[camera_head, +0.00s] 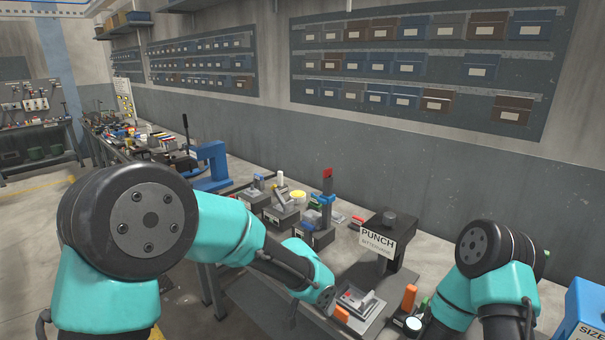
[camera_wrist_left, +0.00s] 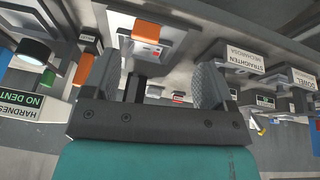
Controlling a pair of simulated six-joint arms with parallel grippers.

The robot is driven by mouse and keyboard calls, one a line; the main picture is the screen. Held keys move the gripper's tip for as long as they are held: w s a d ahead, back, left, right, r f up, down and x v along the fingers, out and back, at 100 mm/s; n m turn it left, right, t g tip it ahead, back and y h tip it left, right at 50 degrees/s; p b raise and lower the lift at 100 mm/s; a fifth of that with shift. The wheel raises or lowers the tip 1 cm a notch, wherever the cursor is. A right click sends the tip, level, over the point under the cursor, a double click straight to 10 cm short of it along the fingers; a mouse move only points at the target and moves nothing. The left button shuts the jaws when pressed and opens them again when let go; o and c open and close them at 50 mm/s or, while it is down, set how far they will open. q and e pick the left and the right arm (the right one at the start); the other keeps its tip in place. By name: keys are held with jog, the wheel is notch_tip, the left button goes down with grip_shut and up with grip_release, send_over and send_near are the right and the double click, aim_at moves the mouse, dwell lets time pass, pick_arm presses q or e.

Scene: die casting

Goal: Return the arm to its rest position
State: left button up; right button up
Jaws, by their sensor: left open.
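My left arm (camera_head: 225,235) comes in from the left and reaches over the workbench, its wrist (camera_head: 318,285) low over the bench front. In the left wrist view my left gripper (camera_wrist_left: 156,85) is open, its two grey fingers apart with no object clearly held between them. A fixture with an orange part (camera_wrist_left: 150,30) and a small red mark shows beyond the fingers. My right arm (camera_head: 490,265) is bent at the lower right of the head view. Its gripper is out of the picture.
A black punch stand (camera_head: 385,245) and a grey fixture plate (camera_head: 358,303) are just right of my left wrist. An orange block (camera_head: 409,297) stands between the arms. A blue box (camera_head: 588,315) is at the right edge. Several small stations and a blue press (camera_head: 215,165) line the bench.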

pick_arm(q)
jog(key=s+a+f+n+g, duration=0.1)
jog(key=s+a+f+n, duration=0.15)
jog(key=a+f, duration=0.55)
jog(key=s+a+f+n+g, duration=0.15)
jog(key=s+a+f, duration=0.25)
jog(key=a+f, duration=0.4)
jog(key=s+a+f+n, duration=0.5)
jog(key=s+a+f, duration=0.6)
jog(key=s, duration=0.2)
jog(key=shift+s+f+n+t, duration=0.25)
jog(key=shift+s+n+t, duration=0.1)
jog(key=shift+n, duration=0.05)
jog(key=shift+d, duration=0.1)
dwell(0.6)
